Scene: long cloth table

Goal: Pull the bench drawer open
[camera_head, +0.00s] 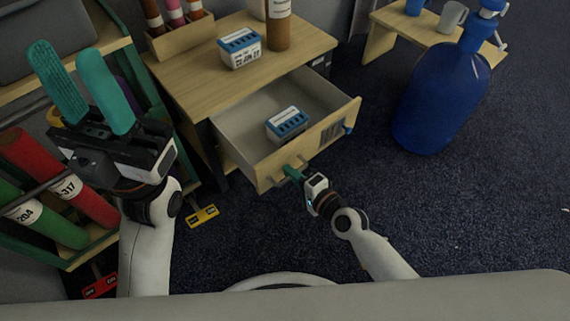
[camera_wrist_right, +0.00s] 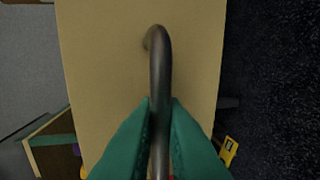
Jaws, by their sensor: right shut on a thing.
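The wooden bench drawer (camera_head: 318,141) stands open in the head view, pulled out from the bench toward me. A small blue and white box (camera_head: 287,124) lies inside it. My right gripper (camera_head: 290,173) is at the drawer's front panel, shut on its handle. In the right wrist view the dark curved handle (camera_wrist_right: 158,75) runs between the teal fingers of this gripper (camera_wrist_right: 160,135), against the plain wooden front (camera_wrist_right: 95,70). My left gripper (camera_head: 82,95) is raised at the left, its teal fingers apart and empty, away from the drawer.
The bench top (camera_head: 190,75) carries a blue and white box (camera_head: 239,48), a brown bottle (camera_head: 278,25) and a bottle rack (camera_head: 180,40). A blue water jug (camera_head: 440,100) stands on the floor at right. A rack with red and green cylinders (camera_head: 60,180) is at left.

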